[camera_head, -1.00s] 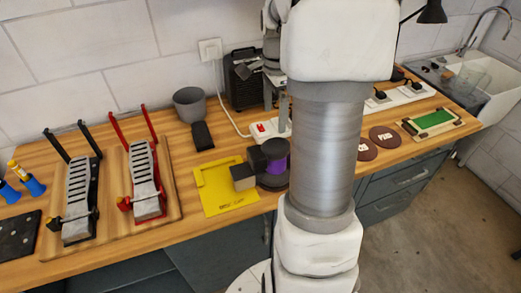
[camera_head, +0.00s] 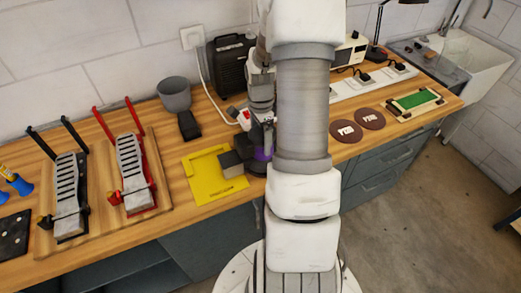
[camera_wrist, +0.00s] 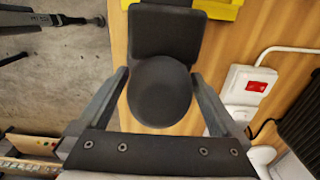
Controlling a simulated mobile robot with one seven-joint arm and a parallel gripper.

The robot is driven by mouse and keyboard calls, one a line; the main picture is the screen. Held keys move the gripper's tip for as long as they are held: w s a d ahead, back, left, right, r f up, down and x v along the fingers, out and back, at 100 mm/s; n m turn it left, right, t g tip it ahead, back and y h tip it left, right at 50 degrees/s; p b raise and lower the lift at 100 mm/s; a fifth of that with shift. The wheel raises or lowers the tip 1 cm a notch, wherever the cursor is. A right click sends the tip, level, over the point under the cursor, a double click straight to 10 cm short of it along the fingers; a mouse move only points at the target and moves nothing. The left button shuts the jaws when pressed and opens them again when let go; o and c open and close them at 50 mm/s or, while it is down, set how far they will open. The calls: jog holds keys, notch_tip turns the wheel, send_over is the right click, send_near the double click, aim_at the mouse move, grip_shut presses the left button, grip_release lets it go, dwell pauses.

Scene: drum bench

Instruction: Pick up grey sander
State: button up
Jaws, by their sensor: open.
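The grey sander (camera_wrist: 160,92) shows from above in the wrist view, a dark round body with a boxy part (camera_wrist: 166,32) attached. Its round body lies between the two fingers of my gripper (camera_wrist: 159,76), which is open with a finger on each side. I cannot tell whether the fingers touch it. In the head view the sander (camera_head: 258,168), with a purple band, stands on the bench beside the yellow square, partly hidden by my gripper (camera_head: 262,128) and arm.
A white power strip with a red switch (camera_wrist: 250,85) is close to one finger. A grey cup (camera_head: 174,95) stands behind, and two brown discs (camera_head: 346,131) lie right on the wooden bench.

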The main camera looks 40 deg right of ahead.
jog(key=shift+f, duration=0.9)
jog(key=c, duration=1.4)
jog(key=shift+w+r, duration=0.1)
jog(key=shift+r, duration=0.05)
grip_shut()
jog(key=shift+r, duration=0.1)
